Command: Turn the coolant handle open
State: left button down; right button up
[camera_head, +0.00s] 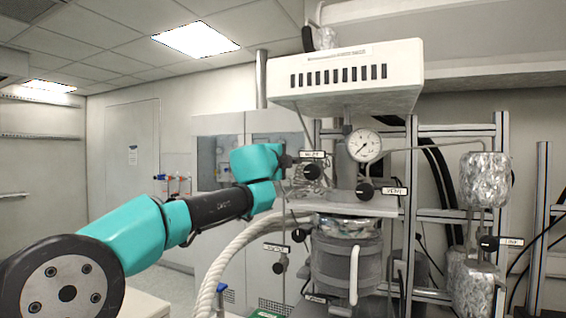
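My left arm reaches in from the left, and its gripper (287,161) is at a black round handle (312,171) with a small label above it. The fingers are small and dark there, so I cannot tell whether they are open, shut or touching the handle. Other black handles show: one beside the VENT label (365,190), one lower left (280,267) below another label, and one at the right (488,243). Most labels are too small to read, so I cannot tell which handle is the coolant one. My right gripper is not in view.
A pressure gauge (364,145) sits above a metal plate (345,204) and the grey reactor vessel (346,262). A white slotted box (345,77) overhangs them. A thick white hose (226,262) hangs left of the vessel. Foil-wrapped cylinders (485,180) and metal rails stand at right.

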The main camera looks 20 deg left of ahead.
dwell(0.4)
pick_arm(q)
jog(key=c, duration=1.1)
grip_release()
jog(key=shift+c, duration=0.2)
jog(key=s+a, duration=0.1)
jog(key=s, duration=1.6)
jog(key=shift+s+a, duration=0.2)
jog(key=shift+a, duration=0.1)
